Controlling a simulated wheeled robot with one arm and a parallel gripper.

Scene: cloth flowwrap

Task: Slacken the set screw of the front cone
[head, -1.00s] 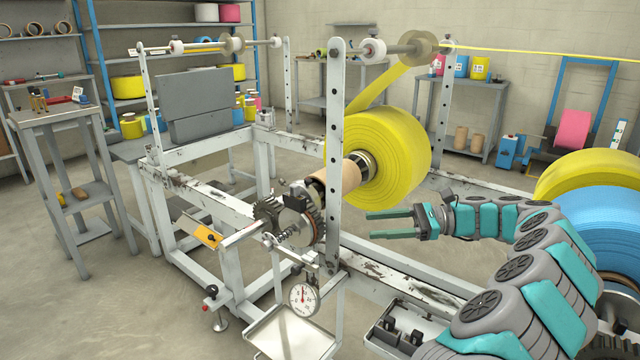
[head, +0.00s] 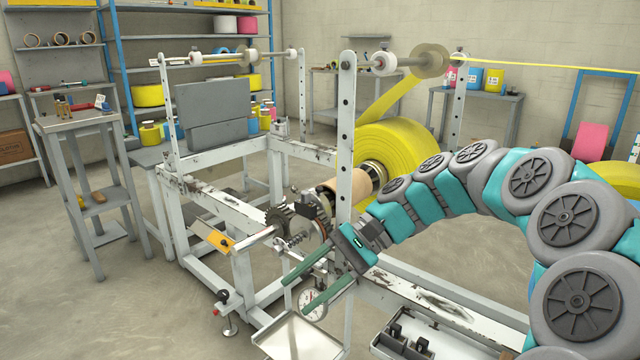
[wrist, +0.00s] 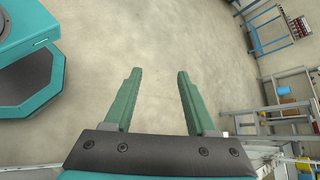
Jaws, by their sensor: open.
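My gripper (head: 297,298) is open and empty, its two green fingers reaching to the lower left in front of the near upright. In the wrist view my gripper (wrist: 159,72) has only bare floor between its fingers. The yellow film roll (head: 398,150) sits on the shaft behind that upright. A metal cone-like piece (head: 376,174) shows at the roll's near face, with a tan core (head: 343,184) beside it on the shaft; my gripper is apart from it, lower and to the left. I cannot make out a set screw.
The white upright (head: 346,130) stands close behind my gripper. Gears (head: 281,217), a spring and a dial gauge (head: 313,303) crowd the frame's near end. A pale tray (head: 300,335) lies below. A small stand with tools (head: 75,120) is at left, with open floor between.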

